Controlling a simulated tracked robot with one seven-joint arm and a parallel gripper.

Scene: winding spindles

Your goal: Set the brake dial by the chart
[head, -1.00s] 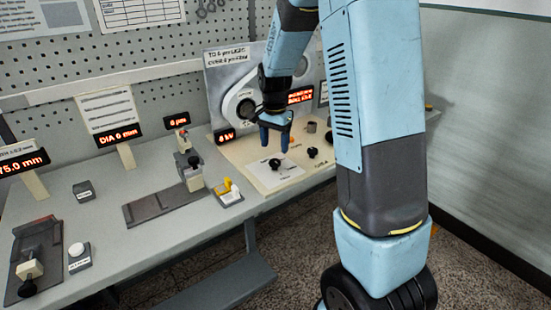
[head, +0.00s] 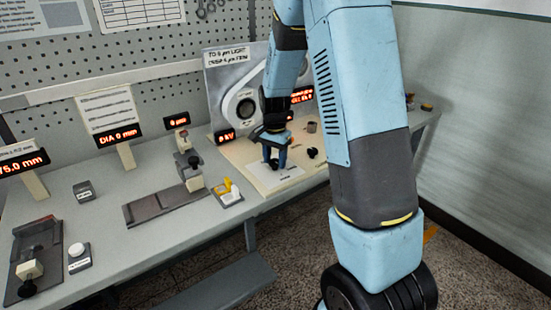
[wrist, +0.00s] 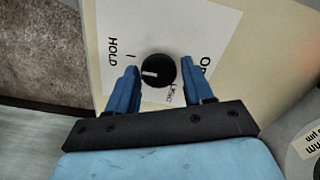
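The chart (head: 227,57) is a light panel with text that looks like "to 6 µm light, over 6 µm firm". A round black knob (wrist: 157,71) with a white pointer mark sits on a white plate (wrist: 112,75) lettered "HOLD" and other partly hidden words. My gripper (wrist: 159,66) is open, with one blue finger on each side of this knob and narrow gaps beside it. In the head view my gripper (head: 274,163) is low over the plate and hides this knob. A second black knob (head: 312,153) stands to its right. I cannot tell which knob is the brake dial.
A large round spindle unit (head: 240,104) stands behind the gripper. A yellow and white switch block (head: 229,193) is to the left on the bench. Further left are slide fixtures (head: 165,205) and lit red displays (head: 118,135).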

